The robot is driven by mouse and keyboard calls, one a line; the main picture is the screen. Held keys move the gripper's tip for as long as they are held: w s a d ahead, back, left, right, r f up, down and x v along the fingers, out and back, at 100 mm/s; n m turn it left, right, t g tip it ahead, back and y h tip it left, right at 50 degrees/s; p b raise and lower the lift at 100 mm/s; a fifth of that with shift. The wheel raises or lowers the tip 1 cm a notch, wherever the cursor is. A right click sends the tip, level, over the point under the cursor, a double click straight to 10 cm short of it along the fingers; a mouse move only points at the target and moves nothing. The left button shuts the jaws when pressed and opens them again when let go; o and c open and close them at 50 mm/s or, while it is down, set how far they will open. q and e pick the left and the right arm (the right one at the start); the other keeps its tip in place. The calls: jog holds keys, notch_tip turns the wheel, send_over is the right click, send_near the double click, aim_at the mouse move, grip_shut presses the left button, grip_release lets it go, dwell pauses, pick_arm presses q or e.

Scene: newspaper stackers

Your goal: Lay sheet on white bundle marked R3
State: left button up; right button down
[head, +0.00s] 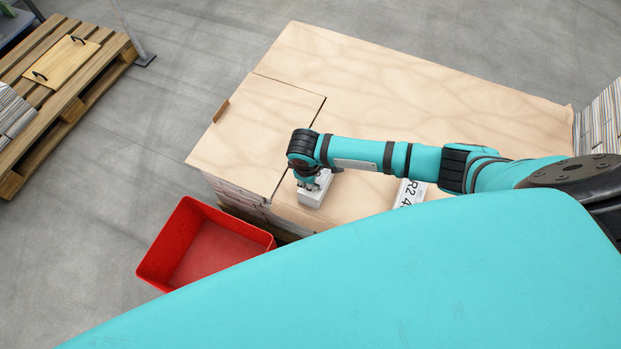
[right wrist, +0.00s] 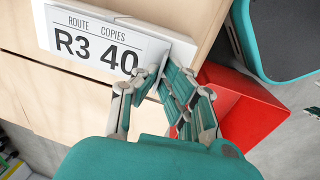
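A white block with a label reading "ROUTE COPIES R3 40" (right wrist: 95,48) lies on a light wood surface in the right wrist view. In the head view a white block (head: 313,194) sits under my right gripper (head: 308,184), near the left seam of the wood top. In the right wrist view the fingers of my right gripper (right wrist: 163,88) are at the right end of the R3 block. The fingertips overlap its edge, and I cannot tell whether they clamp it. My left gripper is not in view.
A label reading "R2 4" (head: 408,192) is partly hidden below my right arm. The broad wood top (head: 400,85) is mostly clear. A red bin (head: 205,248) stands on the floor. A pallet (head: 70,105) carries a handled board (head: 66,62) at the far left.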

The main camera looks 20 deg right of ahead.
jog(key=shift+f, duration=0.4)
jog(key=c, duration=1.4)
grip_release()
jog(key=shift+r, duration=0.1)
